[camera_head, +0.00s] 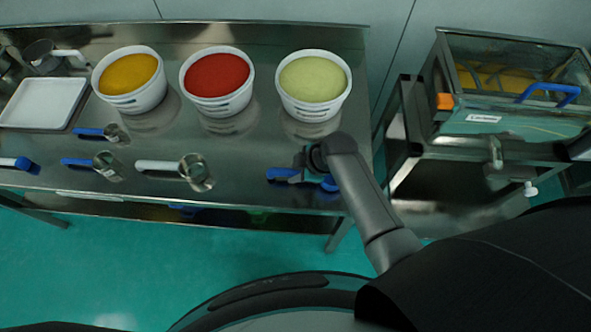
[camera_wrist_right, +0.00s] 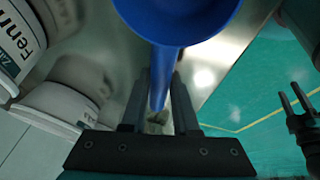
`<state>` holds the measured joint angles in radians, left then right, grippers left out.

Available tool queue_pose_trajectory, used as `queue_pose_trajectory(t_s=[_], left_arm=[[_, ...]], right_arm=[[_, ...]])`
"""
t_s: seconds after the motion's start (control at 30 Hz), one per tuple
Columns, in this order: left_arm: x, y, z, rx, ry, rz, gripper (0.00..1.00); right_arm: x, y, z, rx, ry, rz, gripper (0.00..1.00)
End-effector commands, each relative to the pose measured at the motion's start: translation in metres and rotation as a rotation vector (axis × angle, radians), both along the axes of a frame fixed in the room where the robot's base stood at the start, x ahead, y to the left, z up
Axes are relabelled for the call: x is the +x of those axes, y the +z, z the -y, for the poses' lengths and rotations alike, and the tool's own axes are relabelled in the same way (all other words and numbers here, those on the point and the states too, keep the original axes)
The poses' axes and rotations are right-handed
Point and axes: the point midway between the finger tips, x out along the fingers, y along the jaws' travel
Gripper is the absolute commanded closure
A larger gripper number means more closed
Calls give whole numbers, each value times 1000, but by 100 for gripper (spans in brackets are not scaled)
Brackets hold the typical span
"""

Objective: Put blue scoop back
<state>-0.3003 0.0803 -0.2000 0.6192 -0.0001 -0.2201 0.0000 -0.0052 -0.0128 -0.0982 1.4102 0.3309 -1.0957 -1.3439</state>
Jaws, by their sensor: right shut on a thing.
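My right gripper (camera_head: 312,168) is low over the front right of the steel table, in front of the bowl of pale green powder. In the wrist view its two fingers (camera_wrist_right: 160,105) are shut on the handle of the blue scoop (camera_wrist_right: 180,18). The scoop's round cup lies beyond the fingertips. In the head view blue parts of the scoop (camera_head: 283,174) show beside the gripper, and the wrist hides the rest. I cannot tell whether the scoop touches the table. My left gripper (camera_wrist_right: 291,102) shows at the right of the wrist view, its fingers apart and empty.
Bowls of yellow (camera_head: 130,80), red (camera_head: 217,83) and pale green (camera_head: 313,82) powder stand along the back. Blue-handled scoops (camera_head: 108,165) and a white-handled scoop (camera_head: 195,171) lie left of my gripper. A white tray (camera_head: 42,102) is far left; the sieve machine (camera_head: 510,90) stands right.

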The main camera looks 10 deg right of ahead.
Motion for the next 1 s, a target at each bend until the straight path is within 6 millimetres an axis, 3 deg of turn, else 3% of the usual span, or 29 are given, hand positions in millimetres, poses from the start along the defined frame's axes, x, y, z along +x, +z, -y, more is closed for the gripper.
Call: queue_pose_trajectory(t_s=[0.37, 0.4, 0.67, 0.87, 1.0], left_arm=[[0, -1, 0, 0, 0, 1, 50], [0, -1, 0, 0, 0, 1, 50], [1, -1, 0, 0, 0, 1, 50], [1, -1, 0, 0, 0, 2, 50], [1, -1, 0, 0, 0, 2, 50]], right_arm=[[0, -2, 0, 0, 1, 1, 100], [0, -2, 0, 0, 0, 1, 67], [0, -2, 0, 0, 0, 0, 38], [0, -3, 0, 0, 0, -1, 35], [0, -3, 0, 0, 0, -1, 20]])
